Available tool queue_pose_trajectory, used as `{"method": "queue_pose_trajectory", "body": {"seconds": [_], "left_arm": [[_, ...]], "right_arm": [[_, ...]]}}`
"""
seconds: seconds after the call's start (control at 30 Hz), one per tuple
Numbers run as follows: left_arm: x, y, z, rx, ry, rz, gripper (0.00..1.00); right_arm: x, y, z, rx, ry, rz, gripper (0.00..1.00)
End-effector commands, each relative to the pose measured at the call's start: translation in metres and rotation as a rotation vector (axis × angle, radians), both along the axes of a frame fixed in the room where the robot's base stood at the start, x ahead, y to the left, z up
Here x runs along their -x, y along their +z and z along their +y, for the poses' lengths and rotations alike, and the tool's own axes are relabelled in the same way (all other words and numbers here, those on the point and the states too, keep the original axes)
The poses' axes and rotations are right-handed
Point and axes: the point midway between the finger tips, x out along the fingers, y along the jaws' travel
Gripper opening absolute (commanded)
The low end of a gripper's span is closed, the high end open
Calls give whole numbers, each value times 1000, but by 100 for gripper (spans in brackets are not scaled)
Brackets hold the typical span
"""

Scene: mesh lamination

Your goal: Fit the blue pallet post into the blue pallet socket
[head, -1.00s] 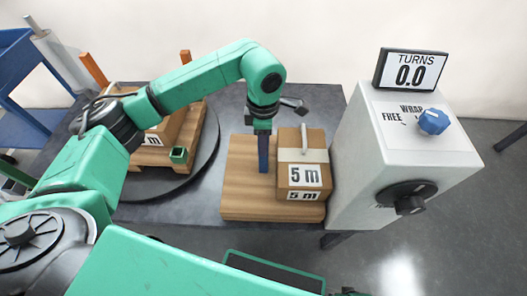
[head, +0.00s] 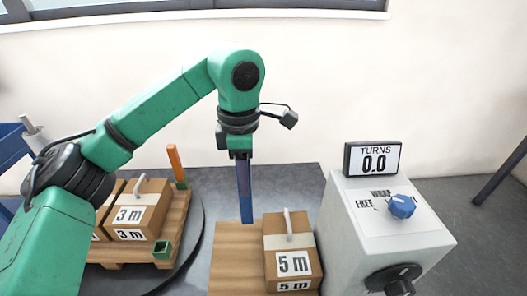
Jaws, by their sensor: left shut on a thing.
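My left gripper (head: 240,153) points down, shut on the top of the upright blue post (head: 244,195). The post's lower end shows against the dark table near the back edge of the wooden board; its exact height is hard to tell. The pallet (head: 179,222) lies on the dark round turntable at the left, partly hidden by my left arm. A dark green square socket (head: 162,249) sits at its front right corner. No blue socket can be made out. My right gripper is not in view.
Boxes marked 3 m (head: 140,212) stand on the pallet, with an orange post (head: 176,164) at its back right. A box marked 5 m (head: 290,262) stands on the wooden board (head: 234,262). The white control box (head: 385,225) with a blue knob (head: 402,206) stands at the right.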

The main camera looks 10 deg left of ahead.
Motion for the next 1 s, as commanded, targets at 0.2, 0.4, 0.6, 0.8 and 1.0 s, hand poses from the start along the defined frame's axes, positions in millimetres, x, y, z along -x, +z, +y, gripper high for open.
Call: {"method": "queue_pose_trajectory", "body": {"seconds": [0.2,0.4,0.6,0.8,1.0], "left_arm": [[1,-17,7,2,-149,3,0],[13,-71,28,4,-721,-1,0],[33,-117,44,3,-1272,-3,0],[50,-143,54,0,-1635,-1,0],[58,-138,58,2,-1825,-1,0]], "right_arm": [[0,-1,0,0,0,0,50],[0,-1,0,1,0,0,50],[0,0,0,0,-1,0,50],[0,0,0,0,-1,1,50],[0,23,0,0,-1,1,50]]}}
